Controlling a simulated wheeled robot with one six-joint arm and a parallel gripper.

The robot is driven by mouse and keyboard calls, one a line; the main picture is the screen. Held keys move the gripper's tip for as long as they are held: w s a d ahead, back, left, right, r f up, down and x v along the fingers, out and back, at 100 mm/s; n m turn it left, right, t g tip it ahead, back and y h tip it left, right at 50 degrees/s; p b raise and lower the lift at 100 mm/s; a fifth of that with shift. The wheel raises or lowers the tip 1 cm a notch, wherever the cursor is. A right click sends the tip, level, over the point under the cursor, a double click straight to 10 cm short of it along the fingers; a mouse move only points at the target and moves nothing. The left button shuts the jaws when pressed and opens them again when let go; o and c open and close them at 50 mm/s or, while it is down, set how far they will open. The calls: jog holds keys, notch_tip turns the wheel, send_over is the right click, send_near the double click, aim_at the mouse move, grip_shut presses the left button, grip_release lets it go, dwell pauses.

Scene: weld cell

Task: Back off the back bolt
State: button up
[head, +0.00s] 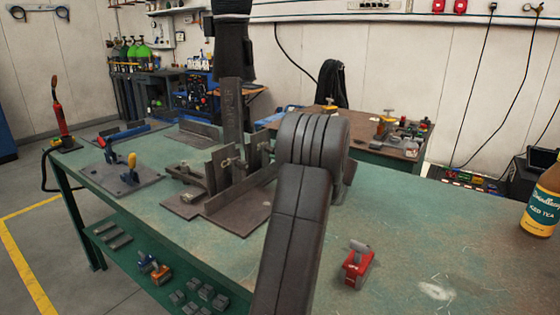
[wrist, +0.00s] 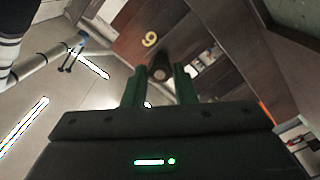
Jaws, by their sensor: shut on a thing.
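A steel fixture with upright plates on a base plate (head: 240,208) stands on the green bench. Small bolt-like parts show at its uprights, one at the left plate (head: 228,163) and one farther right (head: 265,147). In the wrist view my gripper (wrist: 160,78) has its two green fingers on either side of a dark, round bolt end (wrist: 159,72) at a brown plate (wrist: 205,35) marked with a yellow figure. The gripper is shut on this bolt. My fingertips cannot be made out in the head view, so I cannot tell which bolt it is there.
My arm crosses the middle of the head view and hides part of the bench. A blue-handled clamp (head: 122,168) sits left of the fixture, a red clamp (head: 356,266) to the right. A tea bottle (head: 543,205) stands at the right edge. The right bench top is mostly clear.

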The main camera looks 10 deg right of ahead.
jog(key=shift+n+b, duration=7.7)
jog(key=shift+n, duration=7.2)
jog(key=o, duration=1)
